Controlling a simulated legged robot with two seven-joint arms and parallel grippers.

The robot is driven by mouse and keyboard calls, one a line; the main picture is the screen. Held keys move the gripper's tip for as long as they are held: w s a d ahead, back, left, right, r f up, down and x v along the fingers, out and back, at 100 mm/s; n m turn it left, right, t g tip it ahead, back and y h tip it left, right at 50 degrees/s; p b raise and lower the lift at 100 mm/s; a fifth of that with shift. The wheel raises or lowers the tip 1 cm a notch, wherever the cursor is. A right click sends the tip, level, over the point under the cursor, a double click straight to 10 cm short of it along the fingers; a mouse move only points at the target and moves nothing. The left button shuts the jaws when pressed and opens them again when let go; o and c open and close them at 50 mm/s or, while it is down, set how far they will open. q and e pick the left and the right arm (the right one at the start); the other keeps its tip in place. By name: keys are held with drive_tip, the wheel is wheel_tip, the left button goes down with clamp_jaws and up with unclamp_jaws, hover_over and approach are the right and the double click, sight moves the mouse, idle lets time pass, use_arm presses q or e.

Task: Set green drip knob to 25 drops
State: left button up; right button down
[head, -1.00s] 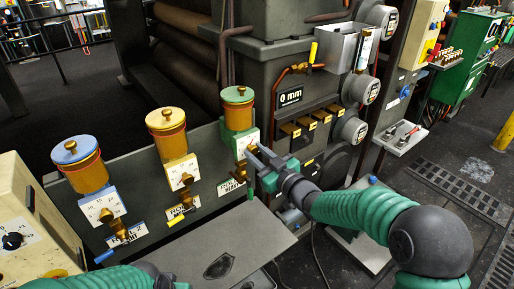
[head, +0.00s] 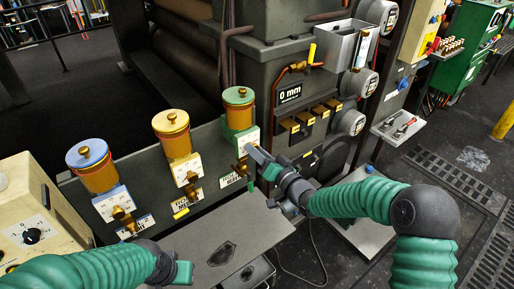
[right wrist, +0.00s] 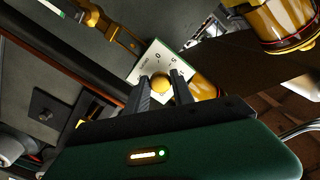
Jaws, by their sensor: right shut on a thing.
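The green-lidded drip oiler (head: 239,113) stands on the grey panel, rightmost of three oilers, with a white dial plate (head: 248,140) below its cup. My right gripper (head: 255,157) is at this dial and partly hides it. In the right wrist view, the round brass knob (right wrist: 161,84) sits between the two dark fingers, which are shut on it. The white, green-edged plate (right wrist: 163,62) behind shows the digits 0 and 5; other marks are too small or hidden. My left gripper (head: 180,272) is low at the left; its fingers cannot be made out.
The yellow-lidded oiler (head: 173,135) and blue-lidded oiler (head: 95,170) stand to the left, each with a dial. A grey table (head: 225,240) lies in front. A cream control box (head: 40,210) is at far left. A metal tray (head: 400,125) with tools is at the right.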

drive_tip(key=shift+s+f+m, duration=0.1)
drive_tip(key=shift+f+m, duration=0.25)
drive_tip(key=shift+m, duration=0.15)
drive_tip(key=c, duration=1.5)
unclamp_jaws()
drive_tip(key=o, duration=0.4)
drive_tip(key=shift+r, duration=0.15)
drive_tip(key=v, duration=1.6)
drive_tip(key=shift+s+d, duration=0.2)
drive_tip(key=shift+d, duration=0.05)
